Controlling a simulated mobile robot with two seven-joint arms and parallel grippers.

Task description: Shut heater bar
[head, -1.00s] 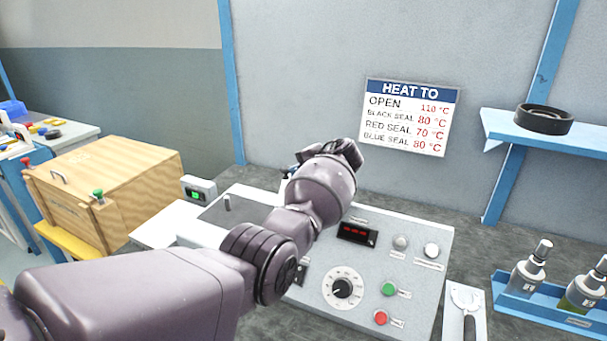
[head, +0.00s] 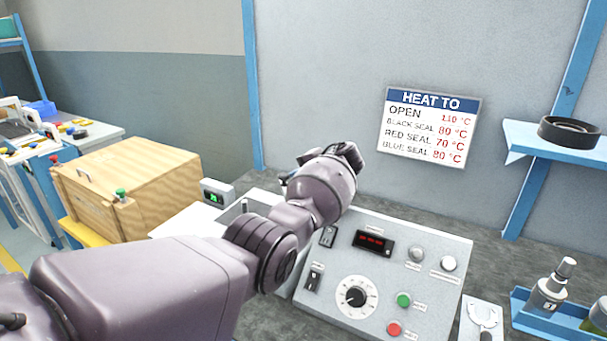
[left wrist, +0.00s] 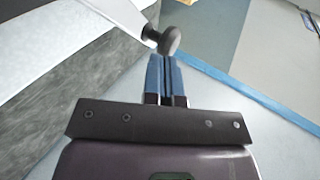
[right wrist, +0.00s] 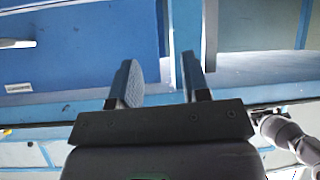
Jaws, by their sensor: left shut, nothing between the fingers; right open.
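The heater unit (head: 420,285) is a pale box with a sloped control panel and a light top on the bench. In the left wrist view a white bar (left wrist: 95,18) ends in a dark round knob (left wrist: 170,41), which I take to be the heater bar's handle. My left gripper (left wrist: 165,62) is shut and empty, its blue fingertips right by the knob; whether they touch it I cannot tell. In the head view my left wrist hides most of that gripper and the bar. My right gripper (right wrist: 157,68) is open and empty, outside the head view.
A blue shelf (head: 540,142) with a black ring (head: 569,131) is at right. A blue tray (head: 550,332) holds bottles. The "HEAT TO" sign (head: 430,126) hangs on the wall.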

